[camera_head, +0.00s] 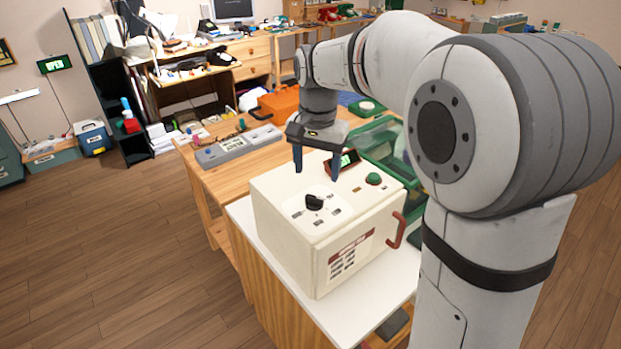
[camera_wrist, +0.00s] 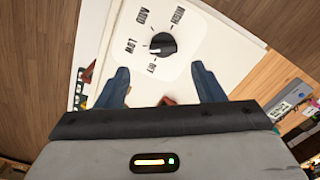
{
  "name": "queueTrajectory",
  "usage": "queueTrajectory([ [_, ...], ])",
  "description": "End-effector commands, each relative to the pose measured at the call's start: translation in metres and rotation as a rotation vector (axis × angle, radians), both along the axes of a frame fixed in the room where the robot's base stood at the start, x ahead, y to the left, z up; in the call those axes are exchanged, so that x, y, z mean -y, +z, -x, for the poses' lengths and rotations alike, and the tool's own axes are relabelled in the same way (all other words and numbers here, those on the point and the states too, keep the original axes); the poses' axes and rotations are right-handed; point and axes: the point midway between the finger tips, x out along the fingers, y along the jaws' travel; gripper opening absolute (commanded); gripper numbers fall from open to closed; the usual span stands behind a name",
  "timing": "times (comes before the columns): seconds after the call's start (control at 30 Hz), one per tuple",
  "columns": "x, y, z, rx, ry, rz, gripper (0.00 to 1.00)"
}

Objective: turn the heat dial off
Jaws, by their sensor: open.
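The heat dial (camera_head: 314,202) is a black knob on the top face of a cream box (camera_head: 330,255). In the wrist view the dial (camera_wrist: 162,45) sits on a white plate with printed labels around it, including HIGH, LOW and OFF. A pale mark on the knob seems to face the left, LOW side, but it is too small to be sure. My gripper (camera_head: 317,166) is open and empty above the box, apart from the dial and behind it in the head view. In the wrist view its blue fingers (camera_wrist: 160,75) point toward the dial from either side.
The box also bears a green round button (camera_head: 374,179), a small tilted display (camera_head: 343,160) and a red-brown front handle (camera_head: 396,231). A green clear bin (camera_head: 370,140) stands close behind it. A grey device (camera_head: 238,146) lies on the wooden table at left.

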Motion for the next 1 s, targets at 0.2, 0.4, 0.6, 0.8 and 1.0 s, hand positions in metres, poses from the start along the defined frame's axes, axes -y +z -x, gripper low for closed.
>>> queueTrajectory([
  [0.2, -0.004, -0.017, -0.005, -0.011, -0.015, 0.002, 0.62],
  [0.4, -0.003, -0.05, -0.005, -0.011, -0.015, 0.002, 0.62],
  [0.6, -0.003, -0.073, -0.005, -0.008, -0.015, 0.001, 0.62],
  [0.8, -0.003, -0.079, -0.005, -0.007, -0.015, 0.001, 0.62],
  [1.0, -0.003, -0.079, -0.005, -0.007, -0.015, 0.001, 0.58],
])
